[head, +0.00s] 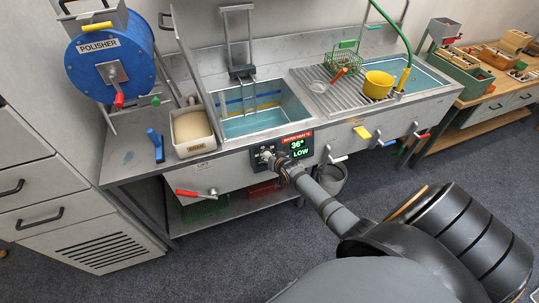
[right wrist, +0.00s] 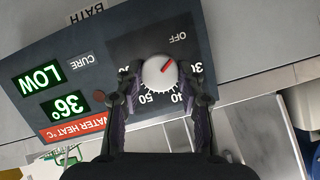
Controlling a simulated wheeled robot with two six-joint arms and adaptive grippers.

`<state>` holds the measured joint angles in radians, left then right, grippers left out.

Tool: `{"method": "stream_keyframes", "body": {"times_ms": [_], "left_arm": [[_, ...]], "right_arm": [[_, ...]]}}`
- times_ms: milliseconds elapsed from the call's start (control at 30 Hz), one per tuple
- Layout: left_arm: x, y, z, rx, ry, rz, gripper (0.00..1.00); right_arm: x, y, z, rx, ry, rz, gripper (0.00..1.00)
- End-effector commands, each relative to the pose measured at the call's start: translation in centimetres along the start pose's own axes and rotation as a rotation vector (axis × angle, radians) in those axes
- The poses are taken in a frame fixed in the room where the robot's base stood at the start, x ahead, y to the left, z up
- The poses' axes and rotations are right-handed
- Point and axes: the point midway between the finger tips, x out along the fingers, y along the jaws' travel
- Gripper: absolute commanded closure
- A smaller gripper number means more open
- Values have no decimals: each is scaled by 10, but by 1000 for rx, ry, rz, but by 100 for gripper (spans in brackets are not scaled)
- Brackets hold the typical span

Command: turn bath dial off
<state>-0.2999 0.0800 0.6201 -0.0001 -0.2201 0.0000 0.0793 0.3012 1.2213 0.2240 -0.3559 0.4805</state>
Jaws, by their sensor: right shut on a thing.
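The bath dial (right wrist: 158,75) is a round white knob on a dark control panel, with a red pointer line. In the right wrist view the line points up and right, between the OFF mark (right wrist: 178,38) and a number at the right. My right gripper (right wrist: 160,88) is shut on the dial, one finger on each side. In the head view my right gripper (head: 272,160) reaches the panel's left part and mostly hides the dial. The panel's display (head: 299,149) reads 36° and LOW in green. My left gripper is not in view.
Above the panel is a water bath (head: 262,125) in a steel counter. A beige tub (head: 192,132) stands to its left and a yellow bowl (head: 377,85) to its right. A red-handled valve (head: 202,194) sticks out at the front left. A bucket (head: 331,179) stands below.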

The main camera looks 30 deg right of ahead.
Motion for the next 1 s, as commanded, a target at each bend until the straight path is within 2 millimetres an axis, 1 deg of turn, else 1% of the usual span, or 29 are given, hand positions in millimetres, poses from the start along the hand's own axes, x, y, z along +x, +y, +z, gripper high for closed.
{"method": "stream_keyframes", "body": {"times_ms": [33,100,400,933,967,1000], "left_arm": [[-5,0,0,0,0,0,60],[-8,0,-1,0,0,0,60],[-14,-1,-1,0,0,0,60],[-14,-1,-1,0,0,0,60],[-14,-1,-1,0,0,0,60],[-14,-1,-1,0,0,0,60]], "right_arm": [[-1,-1,1,-24,-5,10,93],[-1,-1,1,-63,-4,22,93],[0,-1,3,-160,-1,53,93],[0,0,4,-181,0,60,93],[0,0,4,-181,0,60,59],[0,0,3,-181,0,60,53]]}}
